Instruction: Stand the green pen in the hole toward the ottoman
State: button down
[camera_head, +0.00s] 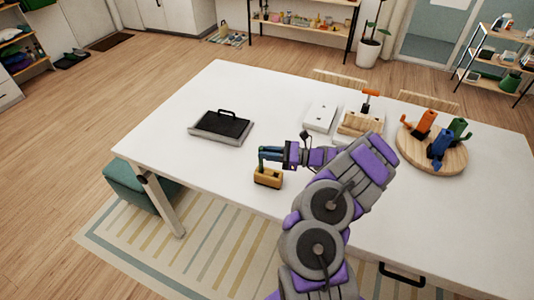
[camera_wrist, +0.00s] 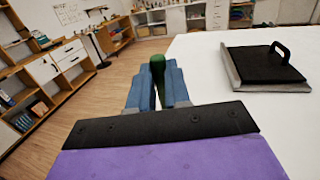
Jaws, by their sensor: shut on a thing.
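The green pen (camera_head: 261,154) is upright between the fingers of my gripper (camera_head: 269,154), at the near left part of the white table. Its rounded green top shows between the blue fingers (camera_wrist: 157,84) in the wrist view (camera_wrist: 157,62). The small yellow-brown wooden block (camera_head: 268,178) stands directly below my gripper. The pen's lower end meets the block's left end in the picture, the end toward the teal ottoman (camera_head: 136,184). I cannot tell whether its tip is inside a hole. The ottoman is on the floor at the table's left end.
On the white table (camera_head: 215,95) are a black-topped grey tray with a handle (camera_head: 221,127), a white box (camera_head: 320,116), a wooden stand with an orange-handled tool (camera_head: 360,122), and a round board (camera_head: 455,158) with orange, blue and green items. The table left of the block is clear.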

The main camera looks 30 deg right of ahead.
jog(key=shift+s+r+n+g+y, duration=0.1)
jog(key=shift+n+g+y, duration=0.2)
jog(key=shift+g, duration=0.1)
jog(key=shift+f+b, duration=1.1)
jog(key=shift+f, duration=1)
dwell(1.2)
jog(key=c, duration=1)
grip_release()
jog(key=shift+f, duration=0.1)
jog(key=shift+s, duration=0.1)
